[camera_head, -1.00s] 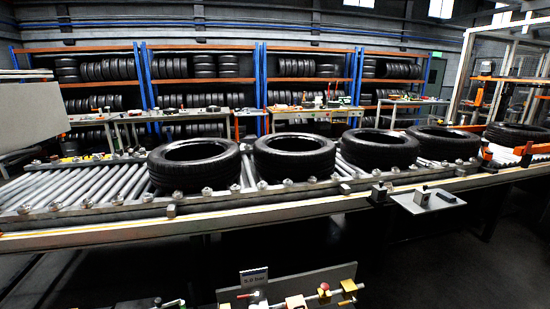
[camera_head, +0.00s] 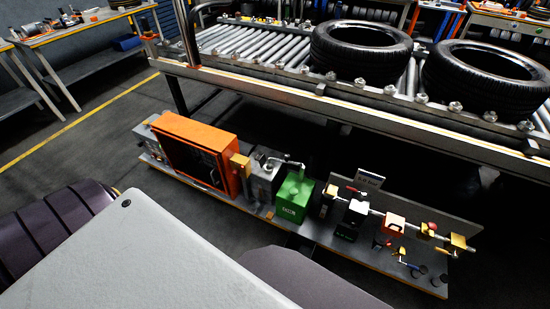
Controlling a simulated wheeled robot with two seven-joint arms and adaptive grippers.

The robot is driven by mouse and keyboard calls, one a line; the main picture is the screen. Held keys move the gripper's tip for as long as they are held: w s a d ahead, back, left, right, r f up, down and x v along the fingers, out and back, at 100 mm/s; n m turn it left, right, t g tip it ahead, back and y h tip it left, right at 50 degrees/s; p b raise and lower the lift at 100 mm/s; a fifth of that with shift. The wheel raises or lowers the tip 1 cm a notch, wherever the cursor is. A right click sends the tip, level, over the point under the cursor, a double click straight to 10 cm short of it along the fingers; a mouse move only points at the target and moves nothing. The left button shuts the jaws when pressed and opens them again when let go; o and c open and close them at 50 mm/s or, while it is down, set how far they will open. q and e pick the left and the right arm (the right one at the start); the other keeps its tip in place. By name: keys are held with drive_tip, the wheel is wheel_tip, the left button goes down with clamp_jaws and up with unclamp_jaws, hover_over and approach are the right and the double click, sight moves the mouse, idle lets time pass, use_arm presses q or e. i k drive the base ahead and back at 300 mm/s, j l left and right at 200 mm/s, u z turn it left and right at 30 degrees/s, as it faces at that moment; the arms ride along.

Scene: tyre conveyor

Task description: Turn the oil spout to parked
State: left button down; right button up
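A thin metal spout (camera_head: 285,161), which looks like the oil spout, stands on top of a grey box (camera_head: 262,182) on the low bench. Its arm reaches right, and its bent end is over or just behind a green box (camera_head: 293,198). I cannot tell whether it touches the green box. No parked mark is readable from here. Neither gripper is in view.
An orange cabinet (camera_head: 190,155) is left of the grey box on the bench (camera_head: 320,235). Valves and pipe fittings (camera_head: 392,224) stand at its right. The roller conveyor (camera_head: 262,50) with tyres (camera_head: 361,48) runs behind. Open floor (camera_head: 90,155) lies left.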

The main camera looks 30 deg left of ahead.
sight(286, 158)
drive_tip(key=u, duration=0.95)
